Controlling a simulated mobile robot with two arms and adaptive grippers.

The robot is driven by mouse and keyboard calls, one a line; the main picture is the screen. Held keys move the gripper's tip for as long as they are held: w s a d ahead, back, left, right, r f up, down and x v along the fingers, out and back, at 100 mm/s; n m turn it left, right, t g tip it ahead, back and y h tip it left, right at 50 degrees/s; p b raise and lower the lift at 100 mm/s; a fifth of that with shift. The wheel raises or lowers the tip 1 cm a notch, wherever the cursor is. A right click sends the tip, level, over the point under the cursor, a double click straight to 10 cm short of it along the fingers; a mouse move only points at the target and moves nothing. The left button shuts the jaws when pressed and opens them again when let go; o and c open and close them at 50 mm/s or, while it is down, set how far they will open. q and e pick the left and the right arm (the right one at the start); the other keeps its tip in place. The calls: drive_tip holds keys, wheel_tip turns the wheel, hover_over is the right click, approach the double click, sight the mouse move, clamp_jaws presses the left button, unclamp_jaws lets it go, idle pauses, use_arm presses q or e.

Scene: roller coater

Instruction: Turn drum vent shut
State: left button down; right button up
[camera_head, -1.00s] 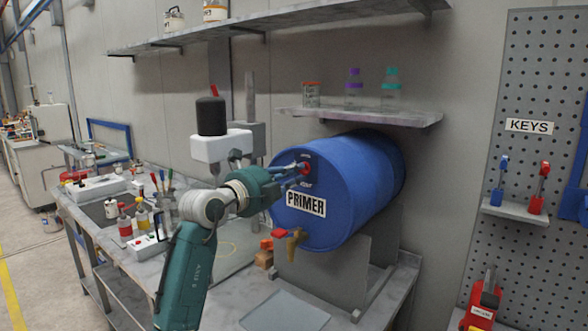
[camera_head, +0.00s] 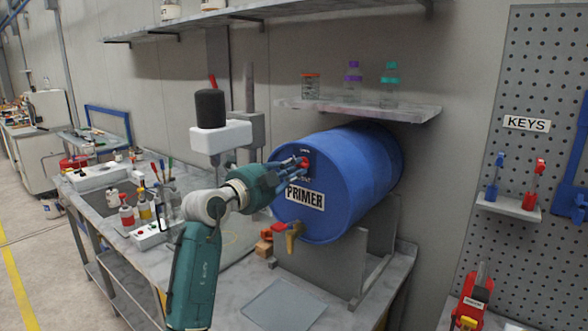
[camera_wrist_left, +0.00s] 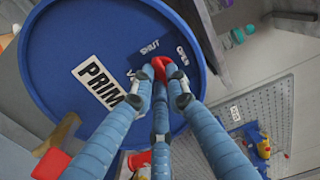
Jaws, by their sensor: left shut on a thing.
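The blue drum (camera_head: 355,170) marked PRIMER lies on its side in a grey cradle on the bench. Its red vent knob (camera_head: 304,163) is high on the round front face. I cannot tell exactly which word the knob points to. My right gripper is not in view.
A tap with a red handle (camera_head: 279,227) sticks out low on the drum's front. A shelf (camera_head: 420,110) with several jars hangs above the drum. A pegboard (camera_head: 540,90) with keys is at the right. A flat grey plate (camera_head: 283,303) lies on the bench.

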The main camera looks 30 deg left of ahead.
use_arm(q)
drive_tip(key=c, duration=1.7)
unclamp_jaws()
drive_tip(key=shift+a, duration=0.1)
drive_tip(key=s, duration=0.8)
drive_tip(key=s+a, duration=0.1)
drive_tip(key=s, duration=0.3)
